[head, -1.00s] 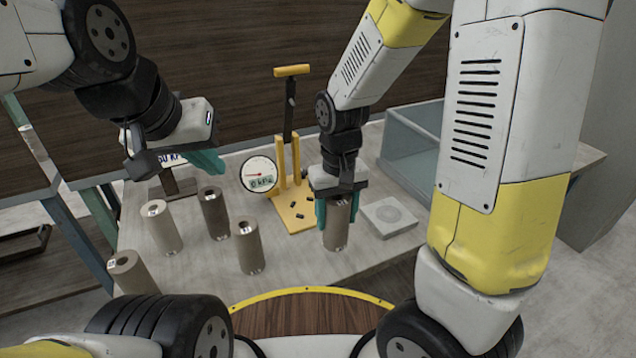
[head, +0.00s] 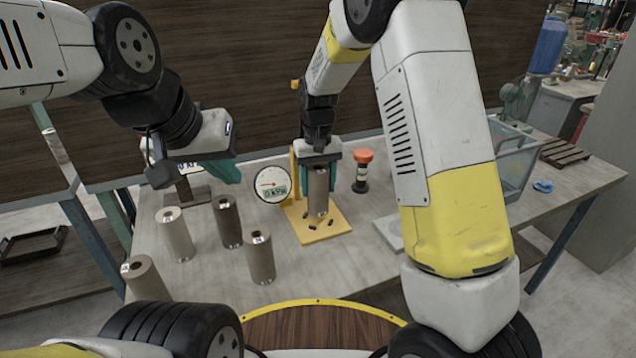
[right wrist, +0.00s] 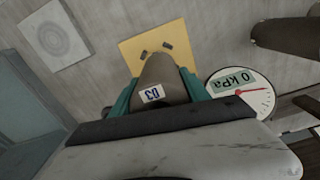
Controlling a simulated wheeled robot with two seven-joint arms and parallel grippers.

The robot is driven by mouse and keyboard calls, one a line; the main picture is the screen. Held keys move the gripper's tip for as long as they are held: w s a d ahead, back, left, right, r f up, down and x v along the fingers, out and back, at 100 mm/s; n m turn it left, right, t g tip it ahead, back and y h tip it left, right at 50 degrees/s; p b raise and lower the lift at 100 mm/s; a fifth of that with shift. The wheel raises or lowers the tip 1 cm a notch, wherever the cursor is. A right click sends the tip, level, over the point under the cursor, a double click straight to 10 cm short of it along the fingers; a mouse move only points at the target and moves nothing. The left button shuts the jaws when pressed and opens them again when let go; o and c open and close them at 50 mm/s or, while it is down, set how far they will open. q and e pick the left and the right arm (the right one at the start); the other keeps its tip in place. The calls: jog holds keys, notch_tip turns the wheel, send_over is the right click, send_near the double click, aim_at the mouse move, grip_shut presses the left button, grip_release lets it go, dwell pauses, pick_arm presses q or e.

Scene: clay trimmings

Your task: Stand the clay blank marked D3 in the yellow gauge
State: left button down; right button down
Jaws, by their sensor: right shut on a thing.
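My right gripper (head: 319,180) is shut around the sides of a grey-brown clay blank (head: 318,195), held upright over the yellow gauge's base plate (head: 326,230). In the right wrist view the blank (right wrist: 158,78) shows a label reading D3. Whether its lower end touches the plate, I cannot tell. The dial (head: 272,184) beside the gauge reads 0 kPa. The gauge's yellow upright (head: 295,175) is partly hidden behind the gripper and blank. My left gripper (head: 195,172) hangs at the left, apart from the blanks; it looks open and empty.
Several other blanks stand at the left, including a dark one (head: 228,222) and a brown one (head: 260,255). An orange-topped dark object (head: 362,170) stands right of the gauge. Small dark bits lie on the plate. A clear bin (head: 508,165) is at the right.

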aim_at(318, 195)
jog(key=shift+w+f, duration=0.1)
jog(key=shift+f, duration=1.65)
jog(key=shift+f, duration=0.1)
jog(key=c, duration=0.5)
grip_release()
